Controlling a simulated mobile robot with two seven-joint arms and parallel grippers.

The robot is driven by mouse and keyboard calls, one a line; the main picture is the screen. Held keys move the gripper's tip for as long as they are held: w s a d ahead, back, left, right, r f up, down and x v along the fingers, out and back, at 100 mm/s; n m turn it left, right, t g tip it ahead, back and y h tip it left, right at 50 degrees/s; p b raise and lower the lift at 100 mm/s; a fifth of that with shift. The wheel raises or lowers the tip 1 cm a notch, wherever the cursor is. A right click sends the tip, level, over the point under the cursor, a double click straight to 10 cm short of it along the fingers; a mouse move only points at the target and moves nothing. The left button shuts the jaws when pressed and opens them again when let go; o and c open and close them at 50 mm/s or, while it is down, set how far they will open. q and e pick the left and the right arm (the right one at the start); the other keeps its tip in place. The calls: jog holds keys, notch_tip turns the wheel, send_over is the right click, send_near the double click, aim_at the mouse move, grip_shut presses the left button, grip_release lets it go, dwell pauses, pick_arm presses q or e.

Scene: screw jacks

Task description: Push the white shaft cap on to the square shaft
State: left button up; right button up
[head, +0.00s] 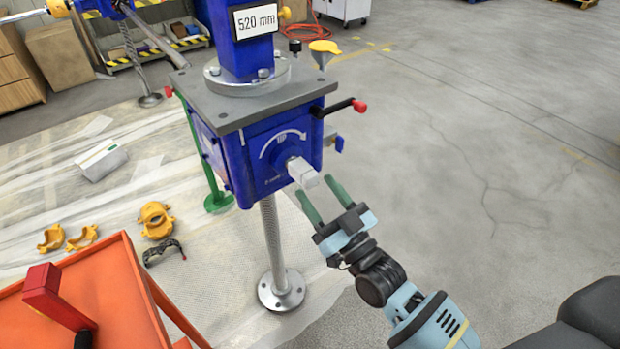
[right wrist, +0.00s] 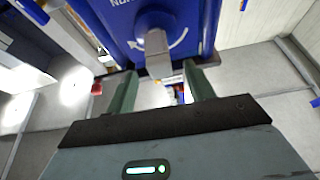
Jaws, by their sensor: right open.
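The blue screw jack (head: 235,165) has a curved white arrow marked UP on its front face. A pale, square-sided piece (head: 302,172) sticks out of the round boss below the arrow, toward my right gripper. Its outer end is whiter, apparently the white cap at the end of the square shaft; I cannot tell how far on it sits. My right gripper (head: 323,198) is open and empty, its green fingers on either side just beyond that end. In the right wrist view, the pale piece (right wrist: 157,50) points between the open fingers (right wrist: 162,82). My left gripper is not in view.
A black lever with a red knob (head: 345,107) sticks out above and right of the shaft. An orange cart (head: 110,290) holds a red tool. The floor at right is clear.

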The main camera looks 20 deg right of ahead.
jog(key=shift+v, duration=1.5)
